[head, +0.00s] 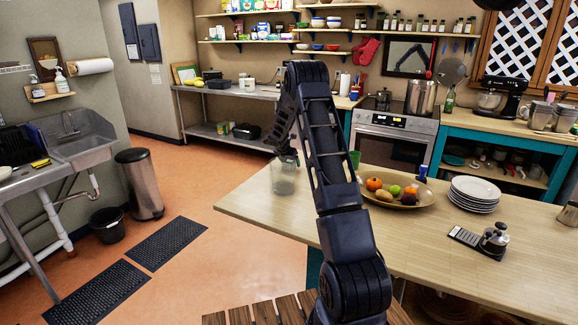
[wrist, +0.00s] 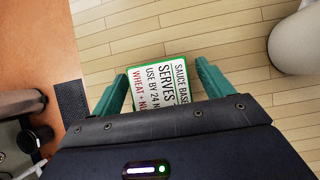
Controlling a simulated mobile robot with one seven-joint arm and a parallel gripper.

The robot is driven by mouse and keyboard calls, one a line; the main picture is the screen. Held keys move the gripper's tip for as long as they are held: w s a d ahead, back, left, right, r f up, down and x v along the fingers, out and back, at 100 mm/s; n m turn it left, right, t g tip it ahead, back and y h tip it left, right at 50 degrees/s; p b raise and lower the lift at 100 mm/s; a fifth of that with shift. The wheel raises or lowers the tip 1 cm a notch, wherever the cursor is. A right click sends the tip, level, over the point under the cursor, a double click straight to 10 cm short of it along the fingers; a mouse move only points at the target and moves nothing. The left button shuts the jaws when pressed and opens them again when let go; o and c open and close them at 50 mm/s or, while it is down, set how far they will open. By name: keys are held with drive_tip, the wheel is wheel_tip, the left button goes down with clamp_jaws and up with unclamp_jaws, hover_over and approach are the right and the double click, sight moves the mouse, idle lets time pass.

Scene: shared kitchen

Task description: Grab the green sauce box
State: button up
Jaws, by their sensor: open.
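The green sauce box (wrist: 160,84) shows in the wrist view with a green rim and a white label reading "SAUCE BASE". It sits on the light wooden counter. In the head view a pale see-through container (head: 284,181), which looks like the same box, stands near the counter's left edge, directly below my gripper (head: 287,159). In the wrist view my gripper (wrist: 162,78) is open, with one teal finger on each side of the box. I cannot tell whether the fingers touch it. The box's lower part is hidden behind the gripper body in the wrist view.
The wooden counter (head: 258,207) also holds a fruit bowl (head: 410,198), a stack of plates (head: 474,193) and a blue can (head: 422,173) to the right. A pale rounded object (wrist: 297,42) is at the wrist view's upper right. Orange floor lies left of the counter.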

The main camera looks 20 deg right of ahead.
drive_tip(key=shift+w+d+f, duration=0.1)
drive_tip(key=shift+w+f, duration=0.05)
drive_tip(key=shift+f, duration=0.1)
drive_tip(key=c, duration=1.1)
drive_tip(key=shift+c, duration=0.2)
drive_tip(key=shift+r, duration=0.15)
